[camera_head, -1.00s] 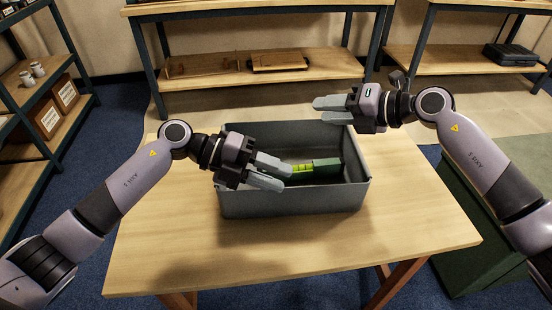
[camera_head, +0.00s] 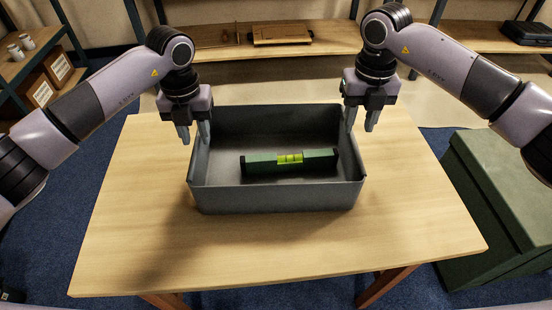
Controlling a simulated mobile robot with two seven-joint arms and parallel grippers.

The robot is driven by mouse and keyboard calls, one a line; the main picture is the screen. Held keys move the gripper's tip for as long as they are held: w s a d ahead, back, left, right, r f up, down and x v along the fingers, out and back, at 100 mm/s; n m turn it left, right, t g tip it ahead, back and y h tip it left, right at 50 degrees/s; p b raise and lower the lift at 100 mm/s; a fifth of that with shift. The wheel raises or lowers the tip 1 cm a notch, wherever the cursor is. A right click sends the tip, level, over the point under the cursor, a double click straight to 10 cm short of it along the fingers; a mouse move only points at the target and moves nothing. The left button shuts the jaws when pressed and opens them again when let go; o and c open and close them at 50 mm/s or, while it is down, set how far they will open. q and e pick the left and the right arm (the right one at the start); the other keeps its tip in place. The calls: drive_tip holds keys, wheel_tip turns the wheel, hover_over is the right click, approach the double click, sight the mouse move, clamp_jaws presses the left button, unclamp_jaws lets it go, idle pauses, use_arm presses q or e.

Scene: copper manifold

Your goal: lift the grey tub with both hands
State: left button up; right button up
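The grey tub (camera_head: 275,198) stands upright on the wooden table. A green spirit level (camera_head: 262,165) with a yellow-green vial lies inside it. My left gripper (camera_head: 193,138) points down at the tub's left side wall, its two fingers apart and nothing between them that I can make out. My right gripper (camera_head: 361,122) points down at the right side wall, also with its fingers apart. In each, one finger is outside the tub and the other overlaps the rim in the picture. I cannot tell whether either touches the wall.
The wooden table (camera_head: 240,250) is bare around the tub, with most room in front. A green box (camera_head: 497,185) stands on the floor to the right of the table. Shelves with boards (camera_head: 282,36) are behind, and a shelf with cartons (camera_head: 38,90) is at the left.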

sight(216, 183)
use_arm(q)
drive_tip(key=shift+f, duration=0.1)
use_arm(e)
drive_tip(key=shift+f, duration=0.1)
